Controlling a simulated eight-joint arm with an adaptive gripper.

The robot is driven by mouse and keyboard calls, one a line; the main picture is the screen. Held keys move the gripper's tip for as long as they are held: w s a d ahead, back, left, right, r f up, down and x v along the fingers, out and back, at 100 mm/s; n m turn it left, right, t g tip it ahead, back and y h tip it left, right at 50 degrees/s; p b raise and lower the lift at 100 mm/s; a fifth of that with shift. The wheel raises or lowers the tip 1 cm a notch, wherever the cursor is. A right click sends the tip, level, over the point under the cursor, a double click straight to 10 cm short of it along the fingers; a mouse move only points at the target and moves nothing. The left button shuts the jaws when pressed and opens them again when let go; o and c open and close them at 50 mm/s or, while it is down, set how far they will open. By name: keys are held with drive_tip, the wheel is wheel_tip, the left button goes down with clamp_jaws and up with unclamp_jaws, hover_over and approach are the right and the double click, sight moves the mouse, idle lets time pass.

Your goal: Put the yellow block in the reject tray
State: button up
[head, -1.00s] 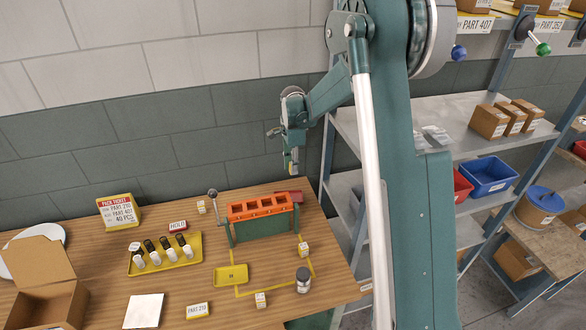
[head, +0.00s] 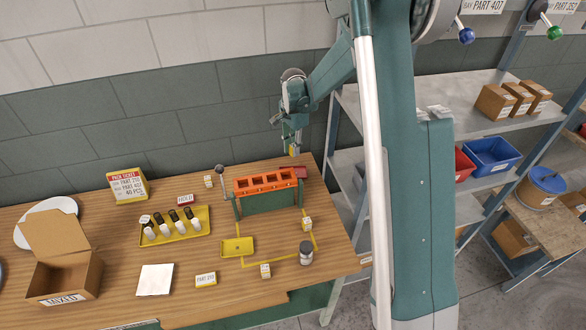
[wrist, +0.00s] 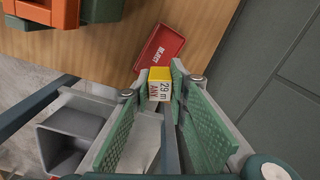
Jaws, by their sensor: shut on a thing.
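The yellow block (wrist: 159,78) has a white label with print on its face. It sits between the tips of my gripper (wrist: 160,95), which is shut on it. In the head view my gripper (head: 292,143) is at the back right of the bench, with the block (head: 294,151) low in its jaws, above the bench top. The red reject tray (wrist: 160,47) lies just beyond the block in the wrist view, its white lettering partly readable. In the head view the tray (head: 301,172) is at the back right, partly hidden by the orange-topped rack.
The green rack with an orange top (head: 267,181) stands beside the reject tray. A yellow tray with several bottles (head: 177,236), a small yellow tray (head: 238,246) and an open carton (head: 64,274) are farther left. Shelving (head: 425,105) stands right of the bench.

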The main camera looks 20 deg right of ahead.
drive_tip(key=shift+s+a+f+n, duration=0.1)
drive_tip(key=shift+s+a+n, duration=0.2)
drive_tip(key=shift+n, duration=0.2)
drive_tip(key=shift+f, duration=0.1)
drive_tip(key=shift+f+p, duration=0.3)
drive_tip(key=shift+f, duration=2.75)
drive_tip(key=shift+f, duration=1.85)
drive_tip(key=shift+f, duration=0.2)
drive_tip(key=o, duration=0.9)
